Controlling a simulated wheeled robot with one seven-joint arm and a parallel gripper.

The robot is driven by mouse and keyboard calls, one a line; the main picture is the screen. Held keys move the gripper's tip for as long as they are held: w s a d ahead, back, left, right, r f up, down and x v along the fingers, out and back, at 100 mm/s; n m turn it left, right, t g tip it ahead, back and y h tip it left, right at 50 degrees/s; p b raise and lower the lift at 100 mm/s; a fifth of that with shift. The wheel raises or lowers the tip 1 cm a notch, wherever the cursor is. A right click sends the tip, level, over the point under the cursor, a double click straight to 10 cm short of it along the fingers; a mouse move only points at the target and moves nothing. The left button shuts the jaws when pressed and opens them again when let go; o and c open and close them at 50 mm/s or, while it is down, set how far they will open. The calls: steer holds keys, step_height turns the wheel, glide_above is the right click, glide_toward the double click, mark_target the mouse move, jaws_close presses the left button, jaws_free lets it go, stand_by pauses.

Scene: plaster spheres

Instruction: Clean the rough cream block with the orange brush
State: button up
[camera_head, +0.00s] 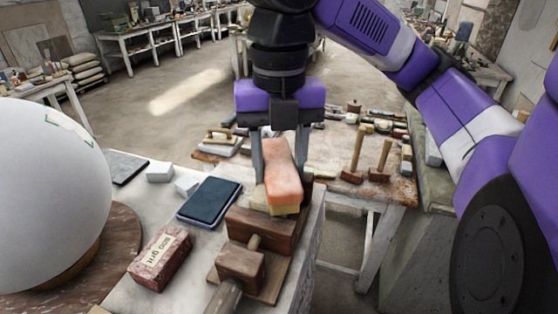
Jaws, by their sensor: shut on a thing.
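My gripper (280,170) points down over the near stone-topped table and is shut on the orange brush (284,186). The brush is a long orange block with a rough face, held between the two grey fingers. A cream-yellow block (286,210) shows directly below it, jutting out at the left and front. It looks like the rough cream block; the brush covers most of its top. I cannot tell whether the two touch.
A dark blue flat pad (209,200), a red grit brick (160,257) and a large white sphere (45,190) are to the left. A tool bench (335,170) stands behind.

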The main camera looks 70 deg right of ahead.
steer(key=shift+s+a+r+p, duration=0.15)
steer(key=shift+s+a+p, duration=0.05)
steer(key=shift+a+p, duration=0.2)
steer(key=shift+s+a, duration=0.35)
steer(key=shift+a, duration=0.25)
steer(key=shift+w+d, duration=0.35)
steer(key=shift+d, duration=0.3)
steer(key=shift+w+d, duration=0.4)
steer(key=shift+d, duration=0.25)
steer(key=shift+w+d, duration=0.35)
steer(key=shift+d, duration=0.3)
steer(key=shift+f, duration=0.2)
steer(key=shift+a, duration=0.1)
